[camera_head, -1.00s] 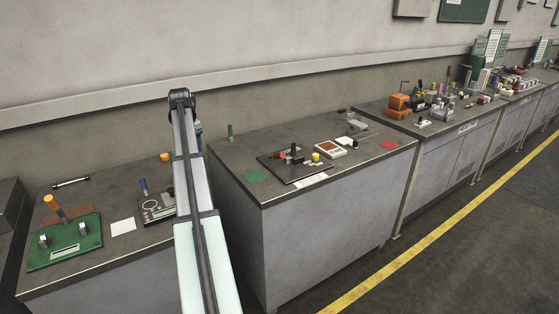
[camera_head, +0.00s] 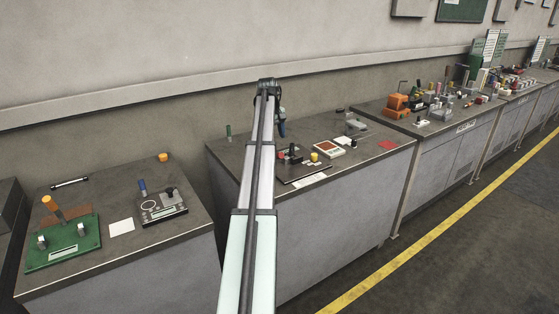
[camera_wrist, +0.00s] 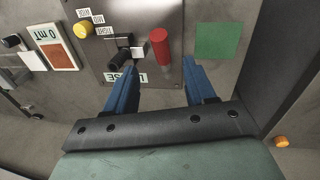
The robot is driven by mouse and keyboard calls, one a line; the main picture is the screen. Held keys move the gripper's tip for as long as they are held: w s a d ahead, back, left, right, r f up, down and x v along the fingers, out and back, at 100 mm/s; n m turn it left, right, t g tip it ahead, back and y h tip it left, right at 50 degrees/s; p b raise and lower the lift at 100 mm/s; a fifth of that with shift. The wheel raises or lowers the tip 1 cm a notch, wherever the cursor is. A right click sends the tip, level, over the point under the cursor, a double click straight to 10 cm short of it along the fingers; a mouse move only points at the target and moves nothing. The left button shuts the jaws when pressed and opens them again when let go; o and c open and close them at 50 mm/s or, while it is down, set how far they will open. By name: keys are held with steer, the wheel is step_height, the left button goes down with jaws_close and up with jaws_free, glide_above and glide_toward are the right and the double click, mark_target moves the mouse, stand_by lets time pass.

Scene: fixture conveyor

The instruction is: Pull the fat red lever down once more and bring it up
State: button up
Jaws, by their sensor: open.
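The fat red lever (camera_wrist: 160,48) is on a dark panel (camera_wrist: 145,15) in the wrist view. In the head view the red lever (camera_head: 282,156) shows only in part beside my arm, on the middle bench. My gripper (camera_wrist: 160,70) is open, with its two blue fingers apart on either side of the space just short of the lever. Nothing is between the fingers. In the head view my gripper (camera_head: 282,128) hangs above the panel's back left part, mostly hidden by my arm.
A black lever (camera_wrist: 120,58) stands close beside the red one, with a yellow knob (camera_wrist: 83,30) farther left. A green square (camera_wrist: 217,40) lies on the bench right of the panel in the wrist view.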

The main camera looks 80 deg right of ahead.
steer(key=f, duration=0.4)
steer(key=s+d+f, duration=0.1)
steer(key=f, duration=0.7)
steer(key=shift+s+d, duration=0.15)
steer(key=shift+d, duration=0.15)
steer(key=shift+c, duration=0.5)
jaws_close()
